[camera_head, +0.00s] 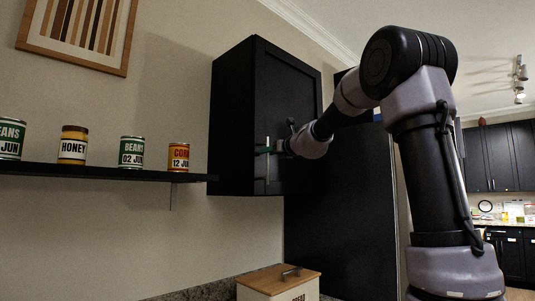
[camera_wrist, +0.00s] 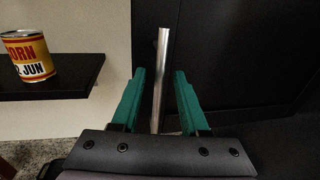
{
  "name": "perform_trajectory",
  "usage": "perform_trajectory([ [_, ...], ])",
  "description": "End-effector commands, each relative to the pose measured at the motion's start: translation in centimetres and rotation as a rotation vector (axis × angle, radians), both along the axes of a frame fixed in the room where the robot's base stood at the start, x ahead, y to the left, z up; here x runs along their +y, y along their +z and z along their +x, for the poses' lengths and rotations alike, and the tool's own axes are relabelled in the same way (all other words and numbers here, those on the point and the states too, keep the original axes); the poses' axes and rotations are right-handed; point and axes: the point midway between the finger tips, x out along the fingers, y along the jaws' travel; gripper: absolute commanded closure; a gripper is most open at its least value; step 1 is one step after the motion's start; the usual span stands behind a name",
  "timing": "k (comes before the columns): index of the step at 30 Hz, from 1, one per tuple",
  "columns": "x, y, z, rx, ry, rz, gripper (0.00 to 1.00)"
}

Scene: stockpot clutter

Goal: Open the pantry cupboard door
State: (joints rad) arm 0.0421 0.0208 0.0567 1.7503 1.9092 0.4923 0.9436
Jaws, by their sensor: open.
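The black pantry cupboard (camera_head: 232,115) hangs on the wall, and its framed door (camera_head: 288,95) looks closed. A vertical silver bar handle (camera_head: 267,178) stands near the door's left edge. In the wrist view the handle (camera_wrist: 162,70) rises between the green fingers of my gripper (camera_wrist: 161,95), with a gap showing on each side. My gripper (camera_head: 266,150) is open around the handle in the head view. The handle's lower end is hidden behind the gripper body in the wrist view.
A black shelf (camera_head: 100,174) left of the cupboard holds several cans, including a corn can (camera_head: 179,157), also in the wrist view (camera_wrist: 27,55). A bread box (camera_head: 278,283) stands on the counter below. A tall dark cabinet (camera_head: 345,235) is beneath and right.

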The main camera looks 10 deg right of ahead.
Motion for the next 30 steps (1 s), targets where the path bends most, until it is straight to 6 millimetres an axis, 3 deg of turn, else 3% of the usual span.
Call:
perform_trajectory([
  [4, 0.47, -0.01, 1.10, 0.000, 0.001, -0.001, 0.56],
  [13, 0.57, -0.01, 1.35, 0.000, 0.000, -0.001, 0.56],
  [14, 0.57, -0.01, 1.35, 0.000, 0.000, -0.001, 0.59],
  [17, 0.55, -0.01, 1.34, 0.000, 0.000, -0.001, 0.98],
  [30, 0.56, -0.01, 1.32, 0.000, 0.000, -0.001, 1.00],
])
